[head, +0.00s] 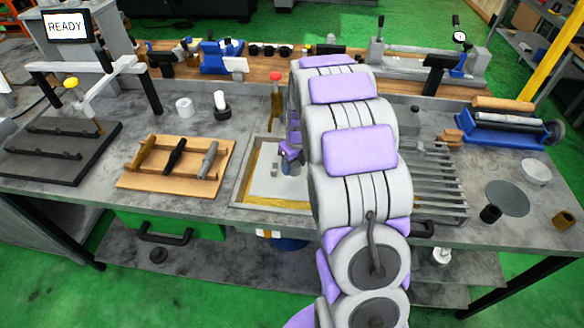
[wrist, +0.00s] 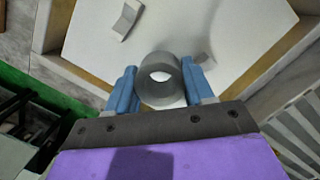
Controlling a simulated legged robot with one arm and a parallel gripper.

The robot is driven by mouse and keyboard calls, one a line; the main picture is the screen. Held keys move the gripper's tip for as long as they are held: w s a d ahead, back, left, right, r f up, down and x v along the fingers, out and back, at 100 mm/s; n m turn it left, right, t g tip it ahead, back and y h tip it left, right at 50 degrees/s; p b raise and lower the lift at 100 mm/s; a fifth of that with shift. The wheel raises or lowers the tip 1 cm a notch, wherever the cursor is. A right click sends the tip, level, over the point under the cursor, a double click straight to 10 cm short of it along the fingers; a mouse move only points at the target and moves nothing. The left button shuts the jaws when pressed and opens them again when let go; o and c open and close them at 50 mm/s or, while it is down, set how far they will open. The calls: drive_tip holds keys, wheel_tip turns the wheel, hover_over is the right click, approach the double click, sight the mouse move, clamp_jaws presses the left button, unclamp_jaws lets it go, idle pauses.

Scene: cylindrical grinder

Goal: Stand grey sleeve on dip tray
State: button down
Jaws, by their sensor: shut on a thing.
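In the wrist view, the grey sleeve (wrist: 158,58) is a short hollow ring seen end-on, with white showing through its bore. My gripper (wrist: 161,84) is shut on it, one blue finger on each side. In the head view my gripper (head: 291,160) is over the right part of the dip tray (head: 268,205), largely hidden by my arm, and the sleeve is hard to make out. The tray has a pale floor and a raised rim, also seen in the wrist view (wrist: 262,66). The sleeve appears upright over the pale floor; I cannot tell whether it touches.
In the head view a wooden board with holders (head: 172,170) is left of the tray, and a slatted grey rack (head: 435,180) is right. A white cylinder (head: 184,107) stands further back left.

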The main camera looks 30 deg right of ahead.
drive_tip(key=shift+w+d+f, duration=0.1)
drive_tip(key=shift+w+d, duration=0.05)
drive_tip(key=shift+w, duration=0.4)
drive_tip(key=shift+w+d, duration=0.15)
drive_tip(key=shift+w, duration=0.4)
drive_tip(key=shift+w+f+b, duration=0.15)
drive_tip(key=shift+f+b, duration=0.05)
drive_tip(key=shift+b, duration=0.1)
wheel_tip(320, 180, down, 3)
drive_tip(key=shift+f+b, duration=0.15)
drive_tip(key=shift+b, duration=0.45)
drive_tip(key=shift+c, duration=2.1)
unclamp_jaws()
